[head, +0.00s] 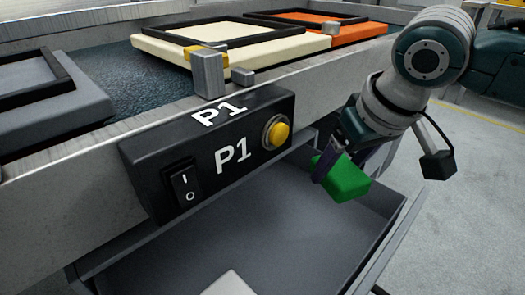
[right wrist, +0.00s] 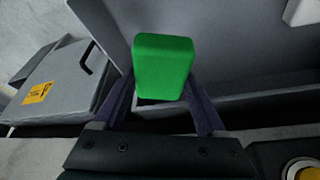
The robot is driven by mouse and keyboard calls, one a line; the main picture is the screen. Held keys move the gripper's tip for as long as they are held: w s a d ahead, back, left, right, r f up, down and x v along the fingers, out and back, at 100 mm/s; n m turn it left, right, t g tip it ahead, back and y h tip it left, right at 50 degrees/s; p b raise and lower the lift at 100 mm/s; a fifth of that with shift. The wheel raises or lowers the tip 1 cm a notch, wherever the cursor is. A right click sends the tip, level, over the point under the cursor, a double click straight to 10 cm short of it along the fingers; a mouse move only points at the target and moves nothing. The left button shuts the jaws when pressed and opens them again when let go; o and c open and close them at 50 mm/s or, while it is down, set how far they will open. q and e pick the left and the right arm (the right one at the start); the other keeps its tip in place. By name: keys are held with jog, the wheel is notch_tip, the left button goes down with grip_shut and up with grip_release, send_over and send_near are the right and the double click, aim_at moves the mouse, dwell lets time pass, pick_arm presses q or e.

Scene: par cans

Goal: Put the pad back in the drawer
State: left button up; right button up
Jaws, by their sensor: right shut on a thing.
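The green pad (head: 343,179) is a small green block. My right gripper (head: 332,168) is shut on it and holds it over the right part of the open grey drawer (head: 300,232). In the right wrist view the pad (right wrist: 163,68) sits between the two purple fingers of the gripper (right wrist: 162,92), with the drawer wall (right wrist: 235,40) behind it. The pad appears apart from the drawer floor. My left gripper is not in view.
A black P1 box (head: 205,152) with a rocker switch (head: 185,187) and a yellow button (head: 276,132) is mounted above the drawer. A pale object (head: 232,285) lies low in the drawer. Cream (head: 245,50) and orange (head: 345,31) framed trays sit on the bench. The drawer's middle is clear.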

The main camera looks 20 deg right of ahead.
jog(key=b, duration=0.2)
send_over(323, 213)
jog(key=s, duration=0.2)
jog(key=f, duration=0.5)
jog(key=shift+w, duration=0.25)
notch_tip(323, 213, down, 4)
jog(key=shift+f+b, duration=0.1)
jog(key=shift+b, duration=1.1)
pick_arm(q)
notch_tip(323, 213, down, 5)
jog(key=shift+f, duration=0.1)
pick_arm(e)
jog(key=o, duration=1.1)
jog(key=shift+o, duration=0.2)
